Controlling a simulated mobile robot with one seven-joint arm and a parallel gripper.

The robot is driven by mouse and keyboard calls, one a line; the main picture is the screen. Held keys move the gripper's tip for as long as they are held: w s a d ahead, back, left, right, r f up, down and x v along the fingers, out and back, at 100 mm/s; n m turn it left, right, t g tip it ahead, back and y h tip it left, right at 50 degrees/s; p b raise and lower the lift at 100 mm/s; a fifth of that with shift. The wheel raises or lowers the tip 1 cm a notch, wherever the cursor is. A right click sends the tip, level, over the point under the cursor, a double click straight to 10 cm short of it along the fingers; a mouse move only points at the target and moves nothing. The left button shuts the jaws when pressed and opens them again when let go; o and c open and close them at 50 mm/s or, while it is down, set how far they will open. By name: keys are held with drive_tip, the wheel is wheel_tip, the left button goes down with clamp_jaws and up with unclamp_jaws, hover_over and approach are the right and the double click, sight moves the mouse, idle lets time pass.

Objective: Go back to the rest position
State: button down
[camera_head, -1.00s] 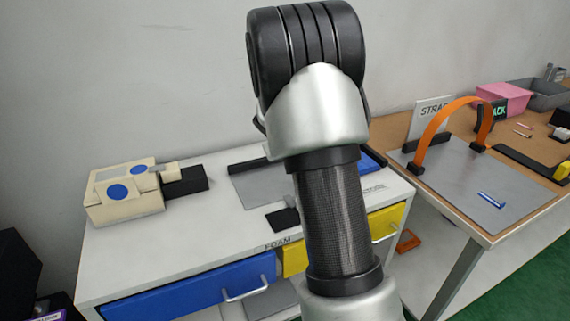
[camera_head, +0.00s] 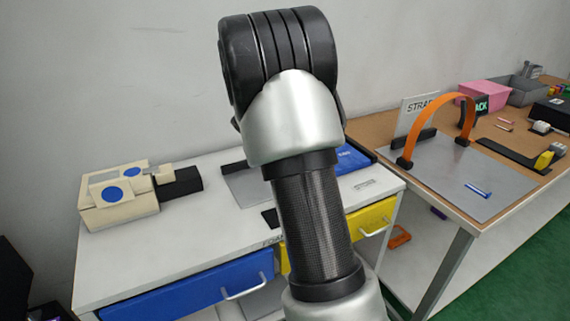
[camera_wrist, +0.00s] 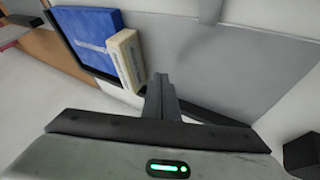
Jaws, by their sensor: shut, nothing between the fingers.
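My gripper (camera_wrist: 163,98) shows in the wrist view with its two dark fingers together and nothing between them. The fingers point over a grey plate (camera_wrist: 215,70). A cream block (camera_wrist: 127,60) and a blue panel (camera_wrist: 90,38) appear just beyond and left of the fingertips; I cannot tell the exact gap. In the head view my raised arm fills the middle and hides my gripper.
A white table holds a cream box with blue discs (camera_head: 118,200) and has a blue drawer (camera_head: 195,291) and a yellow drawer (camera_head: 368,220). On the right, a brown table (camera_head: 520,137) carries an orange strap arch (camera_head: 437,106) and a pink bin (camera_head: 484,94).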

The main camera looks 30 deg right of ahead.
drive_tip(key=p+v, duration=0.1)
drive_tip(key=v, duration=0.8)
drive_tip(key=shift+s+r+p, duration=0.15)
drive_tip(key=shift+r+p, duration=0.15)
drive_tip(key=shift+r, duration=0.1)
